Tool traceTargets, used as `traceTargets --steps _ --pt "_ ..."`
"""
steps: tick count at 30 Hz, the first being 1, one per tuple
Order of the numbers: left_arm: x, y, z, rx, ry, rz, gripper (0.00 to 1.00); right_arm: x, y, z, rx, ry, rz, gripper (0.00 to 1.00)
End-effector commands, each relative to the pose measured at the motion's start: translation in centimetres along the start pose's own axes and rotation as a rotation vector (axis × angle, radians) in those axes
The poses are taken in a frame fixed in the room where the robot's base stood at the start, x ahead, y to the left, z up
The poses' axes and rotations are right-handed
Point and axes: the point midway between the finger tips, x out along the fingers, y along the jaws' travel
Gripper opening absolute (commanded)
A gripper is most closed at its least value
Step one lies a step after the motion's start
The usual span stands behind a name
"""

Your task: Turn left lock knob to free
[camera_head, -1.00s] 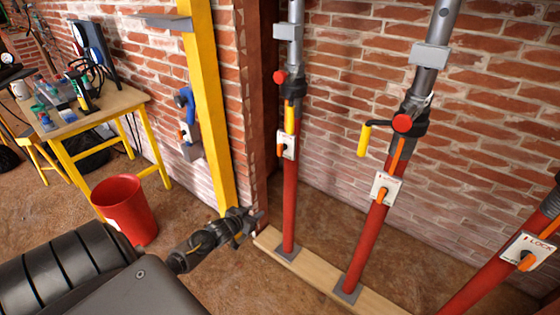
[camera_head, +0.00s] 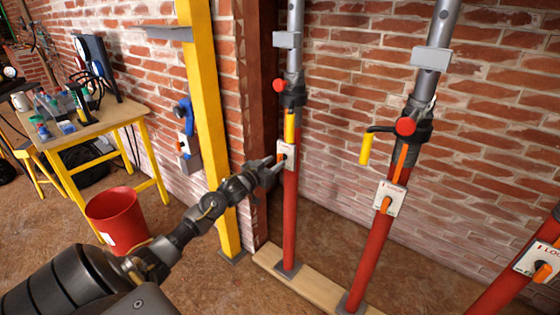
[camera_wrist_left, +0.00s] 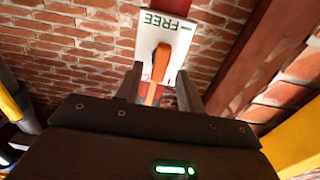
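The left lock knob (camera_head: 281,156) is an orange handle on a white plate (camera_head: 290,151), mounted on the leftmost red prop (camera_head: 290,215). My left gripper (camera_head: 275,166) is right at this knob and partly covers it in the head view. In the left wrist view the orange knob (camera_wrist_left: 158,66) shows between the two spread fingers (camera_wrist_left: 158,78), with a gap on each side. The plate (camera_wrist_left: 152,38) reads FREE on its far side, and the handle points away from that word. Whether a finger touches the knob cannot be told. My right gripper is not in view.
Two more red props (camera_head: 370,245) (camera_head: 515,268) with similar orange knobs stand to the right. A yellow post (camera_head: 208,120) with a blue-handled device (camera_head: 185,125) stands left of the gripper. A red bucket (camera_head: 115,216) and a yellow-legged table (camera_head: 100,118) are further left.

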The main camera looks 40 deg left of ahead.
Motion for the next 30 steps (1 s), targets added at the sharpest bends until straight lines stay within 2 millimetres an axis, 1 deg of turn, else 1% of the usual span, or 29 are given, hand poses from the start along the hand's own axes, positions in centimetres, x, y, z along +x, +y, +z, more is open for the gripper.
traceTargets --steps 1,3,7,12,19,27,28,30 --pt "0.9 0.0 -0.1 -0.001 0.002 0.000 0.38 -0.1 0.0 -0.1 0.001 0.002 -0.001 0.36" --pt "1.9 0.0 0.0 0.000 0.001 -0.001 0.38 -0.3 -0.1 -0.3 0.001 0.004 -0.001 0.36" --pt "3.2 0.0 0.1 0.000 0.000 0.000 0.38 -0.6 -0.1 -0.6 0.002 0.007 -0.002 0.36" --pt "3.8 0.1 0.1 0.000 -0.001 0.000 0.38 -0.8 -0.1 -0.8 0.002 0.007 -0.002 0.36" --pt "3.8 0.1 0.1 0.001 -0.001 0.001 0.38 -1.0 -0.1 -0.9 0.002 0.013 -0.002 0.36" --pt "3.8 0.1 0.1 0.001 -0.001 0.000 0.03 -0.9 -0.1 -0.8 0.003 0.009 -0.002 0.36" --pt "3.8 0.1 0.1 0.001 -0.001 0.000 0.01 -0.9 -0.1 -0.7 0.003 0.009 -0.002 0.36" --pt "3.8 0.1 0.1 0.002 -0.001 0.000 0.01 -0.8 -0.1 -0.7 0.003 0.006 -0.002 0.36"
